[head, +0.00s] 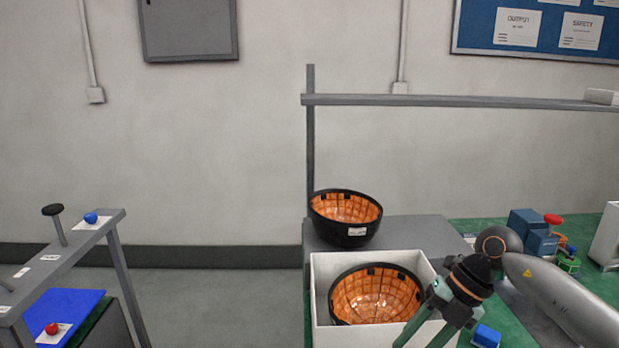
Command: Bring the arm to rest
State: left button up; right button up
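My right arm (560,295) comes in from the right. Its gripper (424,335) hangs over the right front part of a white box, with two greenish fingers pointing down and left. The fingers stand apart with nothing seen between them; their tips run to the bottom edge of the picture. My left gripper is not in view.
The white box (322,300) holds a black bowl with an orange inside (375,295). A similar bowl (345,215) sits on a grey platform (420,235) behind it. A grey-framed stand (75,240) is at left.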

jog(key=s+a+r+m+t+y+p, duration=0.1)
jog(key=s+a+m+t+y, duration=0.2)
jog(key=a+y, duration=0.45)
jog(key=s+a+r+m+t+y+p, duration=0.1)
jog(key=a+r+m+t+y, duration=0.2)
jog(key=a+y, duration=0.45)
jog(key=s+d+f+m+t+h+p, duration=0.1)
jog(key=d+f+m+t+h, duration=0.35)
jog(key=f+m+h, duration=0.45)
jog(key=d+f+m+t+h, duration=0.4)
jog(key=f+m+t+h, duration=0.15)
jog(key=m, duration=0.45)
pick_arm(q)
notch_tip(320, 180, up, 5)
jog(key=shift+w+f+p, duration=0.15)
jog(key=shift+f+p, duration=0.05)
jog(key=shift+p, duration=0.4)
pick_arm(e)
jog(key=s+d+f+m+g+h, duration=0.2)
jog(key=s+f, duration=0.5)
jog(key=s+d+f+m+g+h, duration=0.2)
jog(key=s+d+f+m+g, duration=0.1)
jog(key=s+f, duration=0.4)
jog(key=shift+d, duration=0.15)
